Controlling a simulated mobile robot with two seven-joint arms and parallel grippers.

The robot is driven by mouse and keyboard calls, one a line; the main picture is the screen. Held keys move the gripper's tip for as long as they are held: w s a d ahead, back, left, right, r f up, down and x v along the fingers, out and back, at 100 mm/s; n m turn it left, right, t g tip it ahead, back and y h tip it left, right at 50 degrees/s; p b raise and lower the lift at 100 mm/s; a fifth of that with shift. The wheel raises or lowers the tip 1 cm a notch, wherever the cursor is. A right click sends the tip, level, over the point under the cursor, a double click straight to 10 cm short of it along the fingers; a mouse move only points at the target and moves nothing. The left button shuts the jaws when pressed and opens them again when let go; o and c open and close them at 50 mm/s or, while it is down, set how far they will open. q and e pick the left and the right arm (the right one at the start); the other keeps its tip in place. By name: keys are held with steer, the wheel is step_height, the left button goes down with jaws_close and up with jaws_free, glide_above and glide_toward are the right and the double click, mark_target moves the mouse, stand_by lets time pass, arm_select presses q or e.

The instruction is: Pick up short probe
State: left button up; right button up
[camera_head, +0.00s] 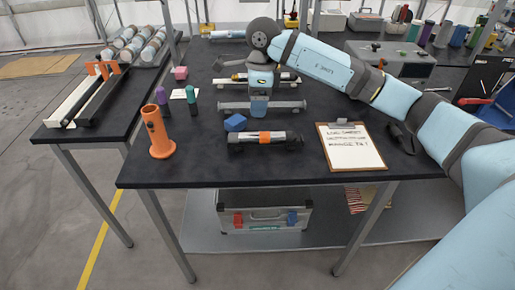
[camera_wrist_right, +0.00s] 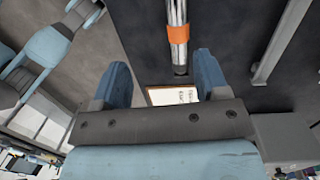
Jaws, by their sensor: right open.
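The short probe (camera_head: 265,138), a silver cylinder with an orange band and dark ends, lies on its side near the front of the black table. It also shows in the right wrist view (camera_wrist_right: 178,48), running up and down beyond the fingertips. My right gripper (camera_head: 236,122) is just behind the probe in the head view, with blue fingers pointing down. In the right wrist view my right gripper (camera_wrist_right: 207,66) has its fingers wide apart with nothing between them, and the probe's near end shows across the gap. My left gripper is not in view.
An orange tube holder (camera_head: 157,135) stands left of the probe, and a clipboard (camera_head: 353,165) lies to its right. Grey racks (camera_head: 285,105) lie behind it. Purple and green bottles (camera_head: 191,101) stand at the left. The table's front edge is close.

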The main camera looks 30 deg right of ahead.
mark_target(263, 133)
steer(key=shift+h, duration=0.6)
steer(key=f, duration=0.4)
steer(key=d+f, duration=0.1)
steer(key=f, duration=0.3)
steer(key=d+f, duration=0.1)
steer(key=f, duration=0.3)
steer(key=shift+w+d+f, duration=0.15)
steer(key=shift+w+f, duration=0.2)
steer(key=shift+c, duration=0.5)
steer(key=c, duration=1.1)
steer(key=shift+r, duration=0.1)
